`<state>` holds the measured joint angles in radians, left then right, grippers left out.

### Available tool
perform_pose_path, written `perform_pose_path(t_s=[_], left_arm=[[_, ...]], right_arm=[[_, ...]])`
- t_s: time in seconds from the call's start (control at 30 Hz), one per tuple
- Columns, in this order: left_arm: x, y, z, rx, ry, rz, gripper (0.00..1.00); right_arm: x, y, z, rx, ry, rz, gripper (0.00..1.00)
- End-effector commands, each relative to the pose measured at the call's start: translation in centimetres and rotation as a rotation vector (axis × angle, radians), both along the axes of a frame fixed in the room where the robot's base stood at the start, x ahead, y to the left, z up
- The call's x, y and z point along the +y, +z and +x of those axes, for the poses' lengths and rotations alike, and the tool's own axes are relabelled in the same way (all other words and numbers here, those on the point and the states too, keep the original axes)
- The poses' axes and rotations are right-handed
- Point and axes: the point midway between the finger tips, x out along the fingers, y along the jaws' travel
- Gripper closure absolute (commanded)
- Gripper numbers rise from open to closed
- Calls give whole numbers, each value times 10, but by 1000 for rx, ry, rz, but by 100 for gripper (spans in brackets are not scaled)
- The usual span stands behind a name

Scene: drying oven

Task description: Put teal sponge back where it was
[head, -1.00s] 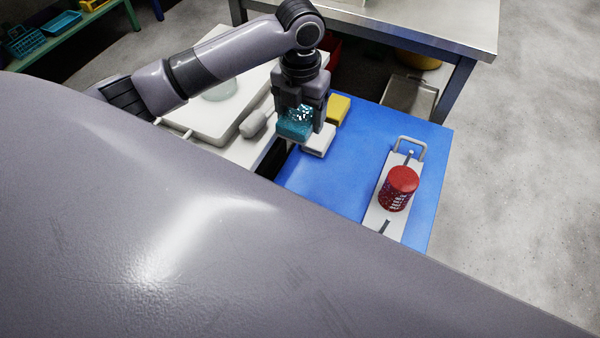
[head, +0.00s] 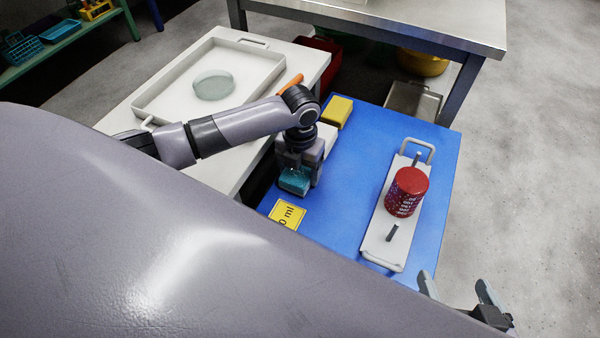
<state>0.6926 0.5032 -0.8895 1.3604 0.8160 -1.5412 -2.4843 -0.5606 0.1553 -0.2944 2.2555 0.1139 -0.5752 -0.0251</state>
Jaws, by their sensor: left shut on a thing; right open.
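The teal sponge (head: 293,181) is held in my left gripper (head: 297,177), low over the left edge of the blue tabletop (head: 345,185). Whether it touches the surface I cannot tell. A yellow sponge (head: 337,111) lies behind it near the back left corner of the blue top. A white block (head: 327,136) between them is mostly hidden by my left gripper and wrist. My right gripper (head: 456,287) is open and empty at the bottom right, beyond the tabletop's front corner.
A red canister (head: 406,192) stands on a white handled board (head: 381,240) on the right of the blue top. A metal bench (head: 420,25) stands behind. The blue top's middle is clear.

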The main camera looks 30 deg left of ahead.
Motion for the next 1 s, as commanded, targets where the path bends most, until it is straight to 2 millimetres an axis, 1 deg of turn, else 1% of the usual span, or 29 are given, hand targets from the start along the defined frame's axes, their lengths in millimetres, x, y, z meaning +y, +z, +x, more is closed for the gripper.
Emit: perform_pose_path(t_s=[0.03,0.13,0.27,0.4,0.43,0.5,0.73,0.83,0.93,1.0], left_arm=[[0,-7,0,1,0,0,61],[0,-6,0,-1,-1,-1,61],[0,-5,0,-1,-1,-1,61],[0,-9,0,-1,0,-1,61],[0,-9,0,-1,-1,-1,21],[-1,-8,0,-1,-1,-1,2],[0,-9,0,0,0,-1,2],[0,-5,0,-1,0,-1,2],[0,8,1,-2,0,0,2],[0,21,1,-4,0,-2,2]], right_arm=[[3,-1,2,-5,3,11,0],[5,3,4,-10,8,19,0],[5,4,4,-10,7,19,0],[6,3,4,-10,6,22,0],[6,3,4,-10,5,24,0],[6,3,4,-10,5,25,0],[5,3,3,-7,0,24,0],[4,4,4,-8,-1,22,0],[2,9,4,-13,-4,8,0],[-2,13,4,-18,-8,-13,0]])
